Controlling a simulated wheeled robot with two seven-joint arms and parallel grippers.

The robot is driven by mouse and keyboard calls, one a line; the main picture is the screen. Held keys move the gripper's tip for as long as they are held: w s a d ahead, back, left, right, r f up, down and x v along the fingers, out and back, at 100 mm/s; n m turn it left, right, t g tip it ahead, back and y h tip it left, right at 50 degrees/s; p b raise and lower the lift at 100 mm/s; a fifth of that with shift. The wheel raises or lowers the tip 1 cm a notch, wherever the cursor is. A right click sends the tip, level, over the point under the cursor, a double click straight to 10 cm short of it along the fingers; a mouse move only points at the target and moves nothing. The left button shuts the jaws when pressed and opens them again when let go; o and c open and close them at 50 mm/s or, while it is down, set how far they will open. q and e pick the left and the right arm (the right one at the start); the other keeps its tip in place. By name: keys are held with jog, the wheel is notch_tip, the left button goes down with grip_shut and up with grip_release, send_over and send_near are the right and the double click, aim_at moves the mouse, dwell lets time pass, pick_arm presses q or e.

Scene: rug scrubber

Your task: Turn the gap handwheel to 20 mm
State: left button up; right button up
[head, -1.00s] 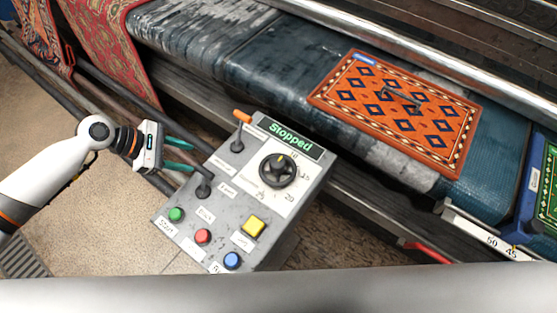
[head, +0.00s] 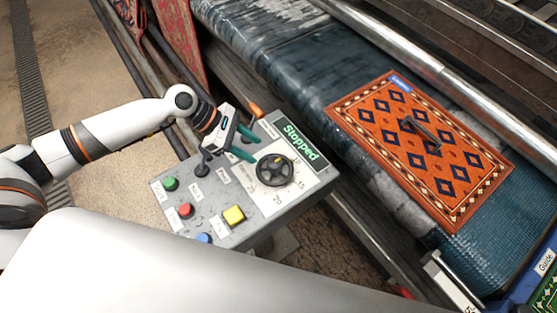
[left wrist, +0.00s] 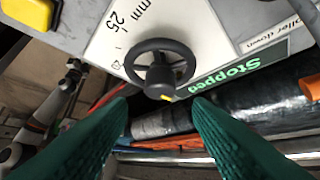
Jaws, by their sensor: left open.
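The gap handwheel (head: 275,170) is a dark spoked wheel on a white dial plate of the grey control panel. Its yellow mark is at the top side, near the 10. Numbers 10, 15 and 20 show around it. In the left wrist view the handwheel (left wrist: 160,68) lies just beyond and between my fingertips, with 25 and "mm" on the plate. My left gripper (head: 251,146) is open, its green fingers apart and empty, up and left of the wheel. I cannot tell if it touches. My right gripper is not in view.
The panel has a "Stopped" display (head: 300,142), green (head: 170,184), red (head: 185,211), yellow (head: 233,215) and blue buttons, and a black lever (head: 202,168). An orange-handled lever (head: 256,110) is close behind my gripper. An orange rug (head: 420,145) lies on the machine bed.

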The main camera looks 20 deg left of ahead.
aim_at(273, 162)
pick_arm(q)
jog(key=x, duration=0.3)
jog(key=shift+d+f, duration=0.2)
jog(key=shift+d, duration=0.15)
jog(key=p+x, duration=0.1)
jog(key=x, duration=0.3)
jog(key=shift+w+d, duration=0.1)
jog(key=shift+d+f, duration=0.25)
jog(key=shift+f, duration=0.15)
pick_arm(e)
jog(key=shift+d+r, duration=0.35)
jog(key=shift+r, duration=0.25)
pick_arm(q)
jog(key=c, duration=0.7)
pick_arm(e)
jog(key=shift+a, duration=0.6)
